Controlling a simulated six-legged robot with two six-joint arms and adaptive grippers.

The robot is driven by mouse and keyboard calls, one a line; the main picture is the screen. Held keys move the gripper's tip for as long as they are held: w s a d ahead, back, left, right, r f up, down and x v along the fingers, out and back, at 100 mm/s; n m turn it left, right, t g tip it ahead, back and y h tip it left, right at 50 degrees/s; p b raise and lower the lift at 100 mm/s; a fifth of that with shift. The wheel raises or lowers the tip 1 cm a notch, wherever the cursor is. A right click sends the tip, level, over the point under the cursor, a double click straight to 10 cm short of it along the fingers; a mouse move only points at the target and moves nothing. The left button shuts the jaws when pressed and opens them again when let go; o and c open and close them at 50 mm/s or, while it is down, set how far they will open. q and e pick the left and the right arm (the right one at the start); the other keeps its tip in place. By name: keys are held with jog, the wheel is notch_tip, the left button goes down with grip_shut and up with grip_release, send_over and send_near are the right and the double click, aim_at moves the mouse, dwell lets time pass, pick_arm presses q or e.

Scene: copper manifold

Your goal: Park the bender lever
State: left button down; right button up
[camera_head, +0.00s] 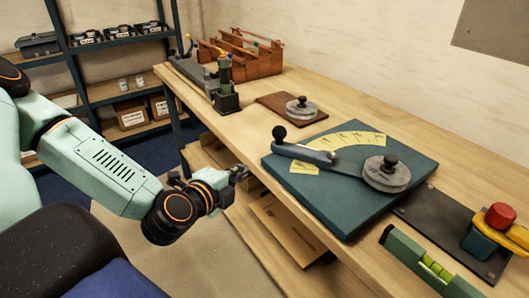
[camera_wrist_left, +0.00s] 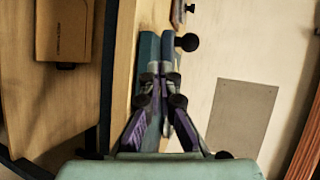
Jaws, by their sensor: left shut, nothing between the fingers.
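The bender lever (camera_head: 308,154) is a blue-grey arm with a black ball knob (camera_head: 279,133) at its left end. It lies across the teal bender plate (camera_head: 340,215), over a yellow angle scale (camera_head: 360,138). A round grey disc with a black knob (camera_head: 387,173) sits at the plate's right. My left gripper (camera_head: 240,172) is shut and empty, left of the plate near the bench's front edge, apart from the lever. In the left wrist view its fingertips (camera_wrist_left: 162,70) meet over the teal plate's strip, with a black ball knob (camera_wrist_left: 187,42) beyond them. My right gripper is not in view.
A green level (camera_head: 430,268), a dark mat (camera_head: 425,220) and a red-capped tool (camera_head: 500,216) lie to the right. A brown board with a grey disc (camera_head: 302,108), a green-black vise-like tool (camera_head: 225,92) and a wooden rack (camera_head: 250,60) stand farther back. Cardboard (camera_head: 287,232) lies on the lower shelf.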

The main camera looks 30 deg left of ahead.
pick_arm(q)
jog(key=b, duration=0.6)
send_near(264, 159)
jog(key=w, duration=0.1)
jog(key=b+x, duration=0.2)
jog(key=x, duration=0.1)
jog(key=r+b+x, duration=0.1)
jog(key=b+x, duration=0.1)
jog(key=x, duration=0.2)
jog(key=shift+w+r, duration=0.25)
jog(key=shift+w+a, duration=0.2)
jog(key=shift+w, duration=0.45)
jog(key=shift+s+r, duration=0.1)
